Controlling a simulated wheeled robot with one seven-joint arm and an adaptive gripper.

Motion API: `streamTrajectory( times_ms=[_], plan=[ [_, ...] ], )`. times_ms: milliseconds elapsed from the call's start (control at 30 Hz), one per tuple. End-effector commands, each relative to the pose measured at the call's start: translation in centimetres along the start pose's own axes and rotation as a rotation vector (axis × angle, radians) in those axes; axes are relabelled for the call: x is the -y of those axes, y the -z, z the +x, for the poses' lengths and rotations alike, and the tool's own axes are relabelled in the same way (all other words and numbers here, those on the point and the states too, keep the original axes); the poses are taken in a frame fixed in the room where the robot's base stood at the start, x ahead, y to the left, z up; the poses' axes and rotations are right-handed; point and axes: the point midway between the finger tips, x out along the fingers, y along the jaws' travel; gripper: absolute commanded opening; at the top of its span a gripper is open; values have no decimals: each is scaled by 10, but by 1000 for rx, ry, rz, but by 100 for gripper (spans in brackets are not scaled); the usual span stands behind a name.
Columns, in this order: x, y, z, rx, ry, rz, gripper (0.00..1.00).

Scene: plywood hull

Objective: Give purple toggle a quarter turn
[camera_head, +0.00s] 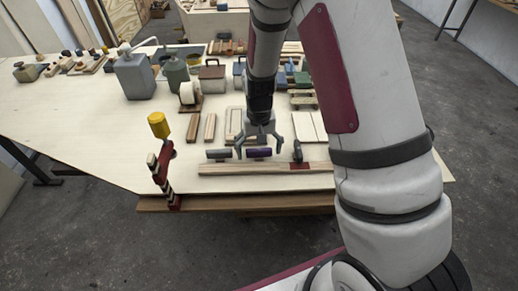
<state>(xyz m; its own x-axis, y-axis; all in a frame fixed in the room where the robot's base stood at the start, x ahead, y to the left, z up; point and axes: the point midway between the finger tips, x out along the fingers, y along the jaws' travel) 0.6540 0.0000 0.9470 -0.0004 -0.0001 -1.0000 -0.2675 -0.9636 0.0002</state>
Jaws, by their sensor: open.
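The purple toggle (259,153) is a short dark bar lying sideways on the plywood table near its front edge. My gripper (260,148) points down at it from above. Its fingers are spread, one to the left and one to the right of the toggle's ends. I cannot tell whether either finger touches it. A grey toggle (217,154) lies sideways just left of it. A dark upright toggle (297,152) stands to its right.
A long wooden strip (235,169) lies in front of the toggles. Wooden blocks (209,127) and grey containers (134,77) stand behind. The table's left part (75,125) is clear.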

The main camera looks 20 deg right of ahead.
Motion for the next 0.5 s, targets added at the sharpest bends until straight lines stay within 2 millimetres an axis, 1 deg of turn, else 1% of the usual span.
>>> streamTrajectory(
  times_ms=[133,233,367,500],
  plan=[
    [0,0,-2,-1,0,0,87],
    [0,1,-11,-2,1,-1,87],
    [1,1,-33,-6,2,-1,87],
    [1,1,-62,-6,2,-2,87]
  ],
)
